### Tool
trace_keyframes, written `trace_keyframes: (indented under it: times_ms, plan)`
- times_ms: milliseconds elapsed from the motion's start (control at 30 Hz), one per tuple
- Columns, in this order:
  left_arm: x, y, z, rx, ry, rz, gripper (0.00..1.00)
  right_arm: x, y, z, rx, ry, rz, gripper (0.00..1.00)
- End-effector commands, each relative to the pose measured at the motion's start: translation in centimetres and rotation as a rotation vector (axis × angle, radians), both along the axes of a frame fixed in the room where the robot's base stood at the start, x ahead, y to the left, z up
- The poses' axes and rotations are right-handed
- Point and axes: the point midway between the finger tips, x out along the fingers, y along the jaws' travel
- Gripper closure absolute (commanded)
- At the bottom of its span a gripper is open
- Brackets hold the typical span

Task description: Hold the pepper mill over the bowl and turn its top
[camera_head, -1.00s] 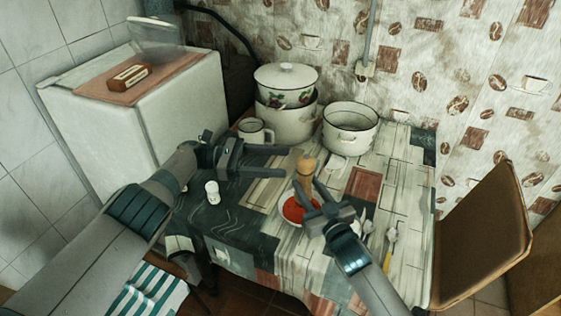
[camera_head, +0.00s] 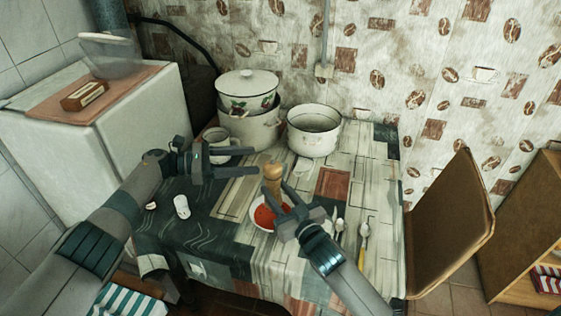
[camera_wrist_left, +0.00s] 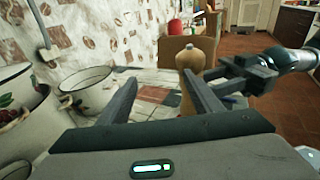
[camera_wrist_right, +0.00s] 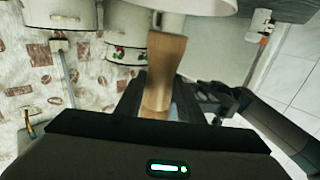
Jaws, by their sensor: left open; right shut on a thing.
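The wooden pepper mill (camera_head: 273,180) stands upright over the white bowl (camera_head: 254,223), which holds something red. My right gripper (camera_head: 281,208) is shut on the mill's body; its wrist view shows the wood (camera_wrist_right: 165,70) between the fingers. My left gripper (camera_head: 258,165) is open and empty, just left of the mill's top in the head view. The left wrist view shows the mill (camera_wrist_left: 190,85) ahead, nearer the right finger, with its rounded head clear. The lower end of the mill is partly hidden in the head view.
A white mug (camera_head: 218,147), a lidded pot (camera_head: 247,92) on another pot, and an open pot (camera_head: 313,132) stand at the back. A white shaker (camera_head: 181,207) is at left. Spoons (camera_head: 363,245) lie at right. A chair (camera_head: 455,225) stands beyond the table's right side.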

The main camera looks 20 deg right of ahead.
Motion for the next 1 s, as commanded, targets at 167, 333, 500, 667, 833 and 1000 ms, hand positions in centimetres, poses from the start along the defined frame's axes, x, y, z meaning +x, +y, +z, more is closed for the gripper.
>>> trace_keyframes:
  times_ms: [167, 333, 500, 667, 833, 1000]
  plan:
    - [1.6, -1.2, 0.5, 0.036, -0.016, 0.12, 0.41, 0.0, 0.0, 0.1, 0.0, -0.002, 0.0, 0.92]
    - [2.2, -2.3, 1.5, 0.035, -0.022, 0.233, 0.41, 0.0, 0.0, 0.1, 0.0, -0.002, 0.0, 0.92]
    - [1.8, -3.3, 2.9, 0.002, -0.019, 0.339, 0.41, 0.0, 0.0, 0.1, 0.0, -0.002, 0.0, 0.92]
    - [0.4, -3.9, 4.2, -0.05, -0.021, 0.426, 0.41, 0.0, 0.0, 0.1, 0.0, -0.002, 0.0, 0.92]
    - [-2.0, -3.9, 5.0, -0.106, -0.033, 0.511, 0.41, 0.0, 0.0, 0.1, 0.0, -0.002, 0.0, 0.92]
    - [-5.2, -3.2, 4.6, -0.143, -0.046, 0.593, 0.41, 0.0, 0.0, 0.1, 0.0, -0.002, 0.0, 0.92]
